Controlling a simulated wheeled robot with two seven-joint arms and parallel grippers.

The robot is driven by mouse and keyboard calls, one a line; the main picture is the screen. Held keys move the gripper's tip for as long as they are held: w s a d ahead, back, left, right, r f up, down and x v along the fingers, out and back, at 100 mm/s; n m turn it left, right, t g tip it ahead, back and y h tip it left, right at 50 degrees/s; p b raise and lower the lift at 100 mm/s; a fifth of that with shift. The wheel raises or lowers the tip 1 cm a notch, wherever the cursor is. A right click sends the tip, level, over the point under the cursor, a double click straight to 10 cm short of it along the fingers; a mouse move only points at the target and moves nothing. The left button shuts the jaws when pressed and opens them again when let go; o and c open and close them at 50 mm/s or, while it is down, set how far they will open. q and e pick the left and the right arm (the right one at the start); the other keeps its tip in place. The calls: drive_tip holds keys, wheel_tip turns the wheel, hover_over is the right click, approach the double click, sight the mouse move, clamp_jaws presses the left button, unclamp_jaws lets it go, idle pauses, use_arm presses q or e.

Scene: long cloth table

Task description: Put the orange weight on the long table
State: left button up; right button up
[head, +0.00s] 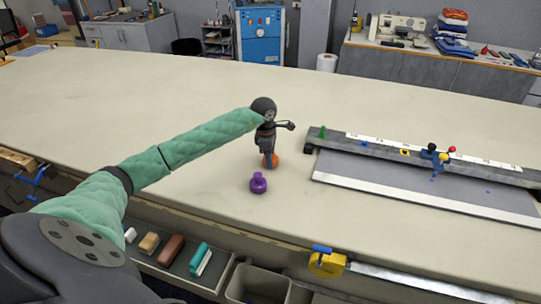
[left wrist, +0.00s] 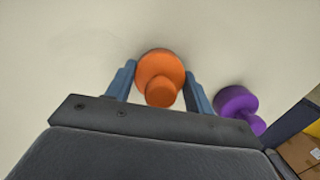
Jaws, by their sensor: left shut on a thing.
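The orange weight (head: 270,160) is at the lower end of my left gripper (head: 268,158) in the head view, over the cream long table (head: 190,85). In the left wrist view the orange weight (left wrist: 160,70) sits between the two blue fingers of my left gripper (left wrist: 158,82), which is shut on it. The weight has a wide round body and a smaller knob. I cannot tell whether its base touches the cloth. My right gripper is not in view.
A purple weight (head: 258,183) stands on the table close to the orange one, nearer the front edge. A grey board with a long ruler bar (head: 420,160) lies to the right. A yellow tape measure (head: 327,263) is at the front edge. The table's far left is clear.

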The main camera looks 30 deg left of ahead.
use_arm(q)
drive_tip(key=o, duration=1.6)
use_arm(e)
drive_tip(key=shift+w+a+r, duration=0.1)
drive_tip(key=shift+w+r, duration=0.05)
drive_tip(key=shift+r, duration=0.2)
use_arm(q)
drive_tip(key=shift+r, duration=0.1)
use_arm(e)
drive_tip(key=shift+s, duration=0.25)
use_arm(q)
drive_tip(key=shift+r, duration=0.15)
drive_tip(key=r, duration=0.1)
drive_tip(key=r+b, duration=0.2)
drive_tip(key=r, duration=0.1)
drive_tip(key=shift+s+a+r, duration=0.1)
drive_tip(key=shift+s+a, duration=0.05)
drive_tip(key=shift+a, duration=0.15)
drive_tip(key=r+b, duration=0.1)
drive_tip(key=r, duration=0.3)
drive_tip(key=r+b, duration=0.1)
drive_tip(key=r, duration=0.1)
drive_tip(key=shift+s+a+r+b, duration=0.15)
drive_tip(key=shift+a+r+b, duration=0.15)
drive_tip(key=shift+a, duration=0.05)
drive_tip(key=shift+r, duration=0.35)
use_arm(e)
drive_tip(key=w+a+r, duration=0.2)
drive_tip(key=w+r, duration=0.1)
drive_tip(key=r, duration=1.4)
